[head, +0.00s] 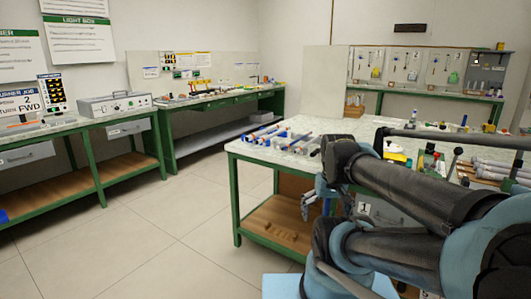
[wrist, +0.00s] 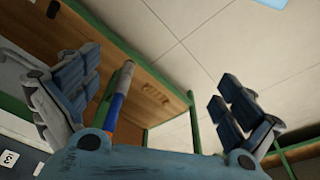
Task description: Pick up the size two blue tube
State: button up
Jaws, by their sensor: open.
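Several rods or tubes with blue parts (head: 263,132) lie at the left end of the green-framed table (head: 236,200) in the head view. Their size marks are too small to read, so I cannot tell which is size two. My gripper (head: 315,192) is low beside that table's front edge, partly hidden by my arm. In the wrist view my gripper (wrist: 155,75) has its fingers wide apart. A rod with grey, blue and orange sections (wrist: 119,97) shows between them, nearer the left finger; no finger touches it visibly. Its lower end is hidden by my gripper's body.
A wooden lower shelf (head: 275,226) sits under the table. Bottles and a yellow item (head: 397,154) stand on the tabletop behind my arm, with grey cylinders (head: 490,172) at right. Workbenches line the left and back walls. The tiled floor (head: 150,240) at left is clear.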

aim_at(288, 146)
jog(key=z, duration=1.15)
jog(key=k, duration=0.9)
jog(key=u, duration=0.7)
jog(key=i, duration=1)
